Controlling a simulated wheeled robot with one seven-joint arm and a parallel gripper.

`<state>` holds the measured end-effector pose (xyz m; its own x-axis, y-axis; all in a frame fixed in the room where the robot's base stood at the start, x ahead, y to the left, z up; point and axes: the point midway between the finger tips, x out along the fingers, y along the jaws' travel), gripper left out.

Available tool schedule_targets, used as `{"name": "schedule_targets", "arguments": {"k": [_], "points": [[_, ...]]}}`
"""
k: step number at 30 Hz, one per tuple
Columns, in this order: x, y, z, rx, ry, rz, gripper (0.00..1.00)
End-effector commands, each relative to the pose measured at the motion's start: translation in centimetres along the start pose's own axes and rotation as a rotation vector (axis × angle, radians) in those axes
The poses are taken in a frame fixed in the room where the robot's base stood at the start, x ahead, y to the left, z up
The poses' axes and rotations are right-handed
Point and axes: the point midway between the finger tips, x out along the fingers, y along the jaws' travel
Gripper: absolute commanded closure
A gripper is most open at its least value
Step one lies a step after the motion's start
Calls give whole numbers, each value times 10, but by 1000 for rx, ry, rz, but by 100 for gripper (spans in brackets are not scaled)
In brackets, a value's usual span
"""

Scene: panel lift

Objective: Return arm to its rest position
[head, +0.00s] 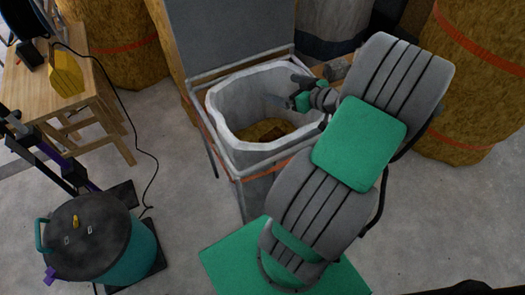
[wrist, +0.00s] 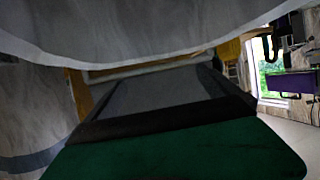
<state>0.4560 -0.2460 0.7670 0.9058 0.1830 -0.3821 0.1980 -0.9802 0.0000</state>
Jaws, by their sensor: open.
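My arm, grey with green covers, reaches from the lower middle up to the right of a white-lined bin in the head view. My gripper (head: 287,91) is at the arm's far end, over the bin's right rim area. It is open, and I see nothing held in it. A grey panel (head: 236,38) stands upright at the back of the bin (head: 226,130). In the wrist view, pale folded material (wrist: 150,30) fills the top and a dark green surface (wrist: 180,150) fills the bottom; the fingers cannot be made out there.
The bin has a metal tube frame and brown matter inside. Straw bales (head: 475,75) stand right and behind. A wooden table (head: 75,95) is at left, with a teal lidded pot (head: 140,250) below it. Floor is open between pot and bin, with a cable across it.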

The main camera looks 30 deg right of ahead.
Motion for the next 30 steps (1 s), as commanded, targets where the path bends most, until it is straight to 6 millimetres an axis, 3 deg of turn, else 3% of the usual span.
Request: {"name": "schedule_targets", "arguments": {"k": [3,6,17,20,23,26,30], "points": [[-23,1,0,2,0,4,0],[-32,0,0,1,-1,2,0],[-34,0,0,-1,-1,-1,0],[-29,-11,-10,-3,-35,-29,0],[-15,-48,-31,-2,-161,-111,0],[-7,-104,-58,-1,-369,-185,0],[-27,-176,-95,7,-641,-171,0]]}}
